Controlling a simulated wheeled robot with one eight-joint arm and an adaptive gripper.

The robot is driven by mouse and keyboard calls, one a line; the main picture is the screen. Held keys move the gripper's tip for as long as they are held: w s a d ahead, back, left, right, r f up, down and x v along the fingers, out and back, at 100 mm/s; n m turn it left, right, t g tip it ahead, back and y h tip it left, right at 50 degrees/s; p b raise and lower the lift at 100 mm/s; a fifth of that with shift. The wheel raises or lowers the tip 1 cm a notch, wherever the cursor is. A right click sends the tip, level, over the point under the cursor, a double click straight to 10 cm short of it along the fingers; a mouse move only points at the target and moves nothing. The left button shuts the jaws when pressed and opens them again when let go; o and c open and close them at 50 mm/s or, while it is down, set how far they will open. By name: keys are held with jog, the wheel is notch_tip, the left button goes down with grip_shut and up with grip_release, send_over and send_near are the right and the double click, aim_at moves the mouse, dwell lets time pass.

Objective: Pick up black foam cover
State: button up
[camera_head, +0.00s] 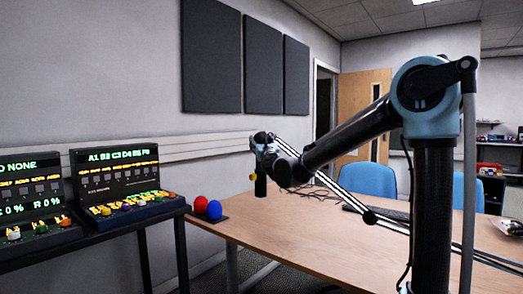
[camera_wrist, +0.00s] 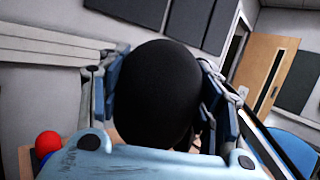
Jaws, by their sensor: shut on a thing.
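The black foam cover (camera_wrist: 156,92) is a dark rounded shape filling the middle of the wrist view. My gripper (camera_wrist: 157,80) is shut on it, with a blue-grey finger on each side. In the head view my gripper (camera_head: 263,146) is raised above the far left part of the table, away from its surface. A dark patch shows at its tip there, too small to tell clearly as the cover. The far side of the cover is hidden.
A red ball (camera_head: 200,203) and a blue ball (camera_head: 214,209) sit on a dark holder at the table's left edge. Two control consoles (camera_head: 122,185) stand on a dark stand at left. The wooden table (camera_head: 310,235) is mostly clear. Blue chairs (camera_head: 368,180) stand behind it.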

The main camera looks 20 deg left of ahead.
jog(key=shift+s+d+r+g+h, duration=0.6)
jog(key=shift+s+d, duration=1.6)
jog(key=shift+s, duration=2.05)
jog(key=shift+s+d+r+g+h, duration=0.3)
jog(key=shift+s+d+g, duration=0.6)
jog(key=shift+s+d, duration=2.3)
notch_tip(320, 180, up, 10)
jog(key=s+a, duration=0.2)
jog(key=shift+f, duration=0.15)
jog(key=shift+s, duration=0.1)
